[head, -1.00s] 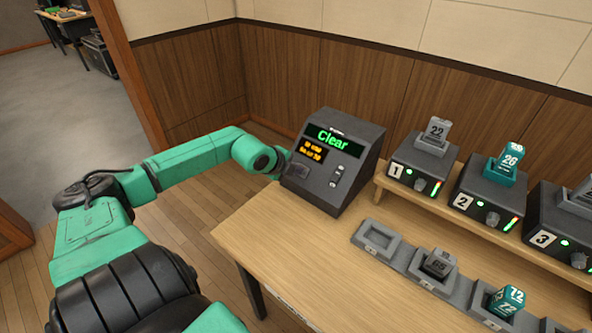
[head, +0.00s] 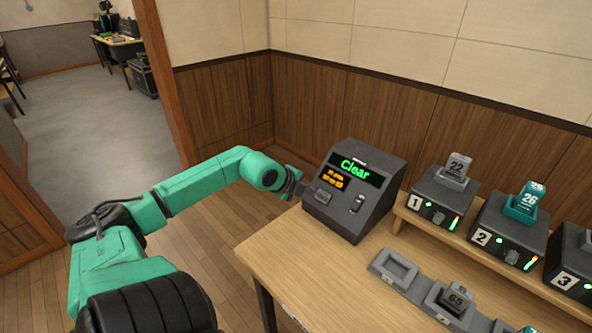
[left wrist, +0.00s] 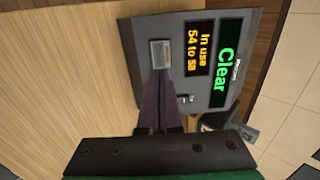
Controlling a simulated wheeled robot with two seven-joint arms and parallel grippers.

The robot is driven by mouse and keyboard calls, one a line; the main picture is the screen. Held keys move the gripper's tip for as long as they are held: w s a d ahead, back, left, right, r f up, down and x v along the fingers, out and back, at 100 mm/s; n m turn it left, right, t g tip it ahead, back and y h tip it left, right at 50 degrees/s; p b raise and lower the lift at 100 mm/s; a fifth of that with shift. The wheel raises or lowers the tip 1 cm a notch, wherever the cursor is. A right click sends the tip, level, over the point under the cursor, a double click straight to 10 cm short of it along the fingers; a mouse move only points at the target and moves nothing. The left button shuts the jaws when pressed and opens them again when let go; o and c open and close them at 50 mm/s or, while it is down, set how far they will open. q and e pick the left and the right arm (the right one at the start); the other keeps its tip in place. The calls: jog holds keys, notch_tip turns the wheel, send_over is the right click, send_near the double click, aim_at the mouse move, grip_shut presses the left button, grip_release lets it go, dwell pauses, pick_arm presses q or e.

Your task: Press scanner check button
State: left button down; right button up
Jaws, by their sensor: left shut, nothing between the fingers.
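The scanner is a dark grey slanted console (head: 345,225) at the table's far left corner. Its green display (head: 356,169) reads "Clear". An amber display (left wrist: 200,48) reads "In use 54 to 58" in the left wrist view. A grey rectangular raised piece (head: 324,198) sits low on its face, also in the left wrist view (left wrist: 161,54). A small switch with a white mark (head: 357,204) is right of it; no label is readable on either. My left gripper (head: 305,188) is shut and empty, at the console's left side. In the left wrist view its fingers (left wrist: 160,78) point at the grey piece; contact is unclear.
A raised shelf (head: 455,240) on the right carries numbered units (head: 440,200) with tiles on top. A row of grey trays (head: 395,269) lies in front. The table (head: 310,265) is clear in front of the console. A wood-panelled wall stands behind.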

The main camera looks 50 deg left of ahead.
pick_arm(q)
jog(key=v, duration=0.6)
pick_arm(e)
jog(key=shift+w+a+r, duration=0.2)
jog(key=shift+w+a, duration=0.05)
jog(key=shift+a, duration=0.4)
pick_arm(q)
jog(key=shift+s+r, duration=0.1)
jog(key=shift+r, duration=0.05)
pick_arm(e)
jog(key=shift+d, duration=0.2)
